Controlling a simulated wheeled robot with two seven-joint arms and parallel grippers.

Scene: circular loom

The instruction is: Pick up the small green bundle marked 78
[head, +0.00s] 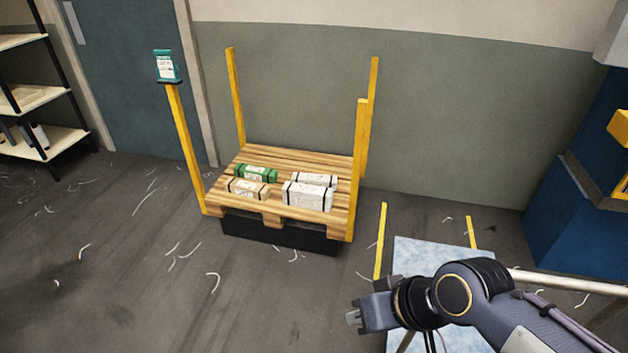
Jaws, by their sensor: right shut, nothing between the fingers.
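A small green bundle (255,173) with dark bands and a white label lies on the wooden pallet (285,160), at its back left. Its number is too small to read. Two white bundles, the nearer one (307,197) in front of the other, lie to the right. My right gripper (352,319) is at the bottom of the view, shut and empty, well in front of and below the pallet in the picture. My left gripper is not in view.
Yellow posts (360,150) stand at the pallet's corners, and the front left one carries a teal sign (166,66). A pale blue-topped surface (430,253) lies beneath my right arm. Shelves (40,95) stand at the left. The floor (150,270) at left is open, with scattered pale scraps.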

